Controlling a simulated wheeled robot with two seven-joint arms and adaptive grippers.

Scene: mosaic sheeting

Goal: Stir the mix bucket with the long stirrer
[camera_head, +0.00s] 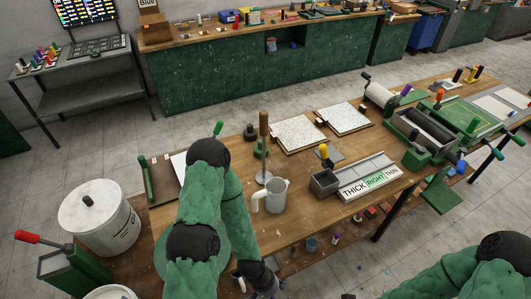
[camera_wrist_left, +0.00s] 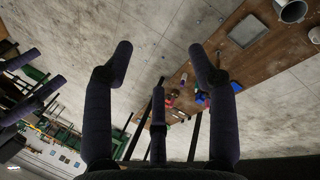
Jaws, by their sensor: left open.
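A tall upright tool with a brown handle, which looks like the long stirrer (camera_head: 264,128), stands on the table beside a grey-white pitcher (camera_head: 271,198). A white bucket (camera_head: 108,293) is cut off at the bottom edge of the head view; whether it is the mix bucket I cannot tell. My left gripper (camera_head: 264,281) is low, at the table's front edge, apart from the stirrer. The left wrist view shows its fingers (camera_wrist_left: 162,58) spread with nothing between them. My right arm enters at the lower right, but its gripper is out of view.

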